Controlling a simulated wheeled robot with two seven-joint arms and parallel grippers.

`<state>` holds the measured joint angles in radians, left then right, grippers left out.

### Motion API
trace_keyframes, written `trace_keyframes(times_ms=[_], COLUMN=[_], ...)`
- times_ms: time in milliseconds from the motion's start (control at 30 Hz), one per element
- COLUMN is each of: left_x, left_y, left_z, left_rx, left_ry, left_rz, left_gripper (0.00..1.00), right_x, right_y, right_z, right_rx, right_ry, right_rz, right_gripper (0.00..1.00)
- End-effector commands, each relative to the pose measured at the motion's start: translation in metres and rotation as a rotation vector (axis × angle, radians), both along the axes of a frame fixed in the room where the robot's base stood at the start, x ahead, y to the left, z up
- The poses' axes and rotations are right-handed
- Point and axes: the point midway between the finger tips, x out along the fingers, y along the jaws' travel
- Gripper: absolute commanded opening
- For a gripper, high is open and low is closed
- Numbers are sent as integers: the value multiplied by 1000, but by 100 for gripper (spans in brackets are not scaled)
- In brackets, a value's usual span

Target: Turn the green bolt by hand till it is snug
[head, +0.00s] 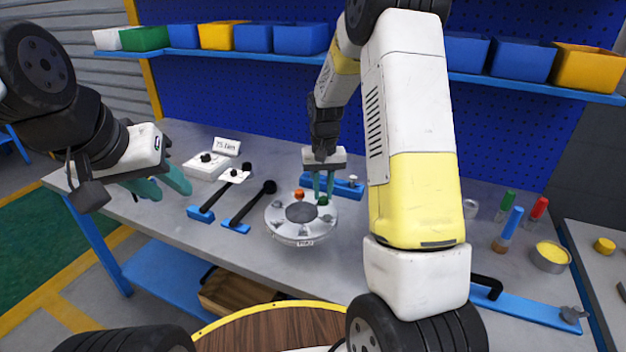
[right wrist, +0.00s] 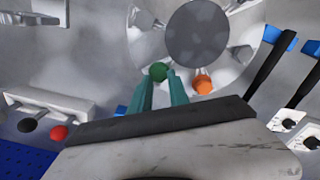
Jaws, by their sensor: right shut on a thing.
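The flanged shell (head: 290,228) is a round grey metal piece with a dark round centre, standing on the bench. The green bolt (head: 323,201) is on the right of its flange, and it also shows in the right wrist view (right wrist: 158,71). My right gripper (head: 323,190) reaches down from above with its teal fingers shut on the green bolt's head; the fingers show in the right wrist view (right wrist: 161,84). An orange bolt (head: 299,193) stands on the flange close by. The bolts' shanks are hidden. My left gripper (head: 163,185) is open and empty over the bench's left side.
Coloured bottles (head: 514,222) and a yellow-filled tin (head: 551,256) stand at the right. Blue-shelf bins line the back.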

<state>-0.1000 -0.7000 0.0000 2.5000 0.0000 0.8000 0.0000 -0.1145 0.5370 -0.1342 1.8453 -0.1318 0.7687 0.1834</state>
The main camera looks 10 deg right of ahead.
Motion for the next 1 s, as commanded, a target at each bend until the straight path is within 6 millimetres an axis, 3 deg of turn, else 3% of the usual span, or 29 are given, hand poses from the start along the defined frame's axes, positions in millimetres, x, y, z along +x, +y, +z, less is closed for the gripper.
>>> trace_keyframes(times_ms=[167,200,300,667,1000], left_x=[0,0,0,0,0], left_y=[0,0,0,0,0], left_z=[0,0,0,0,0], left_rx=[0,0,0,0,0], left_ry=[0,0,0,0,0], left_rz=[0,0,0,0,0], left_gripper=[36,36,36,36,36], right_x=[3,3,2,2,2], right_y=[0,0,0,0,0], right_z=[3,3,2,6,61], right_rx=[0,0,0,1,0], right_ry=[-10,-10,-7,-5,-9], right_rz=[0,0,1,1,1], right_gripper=[0,29,44,44,44])
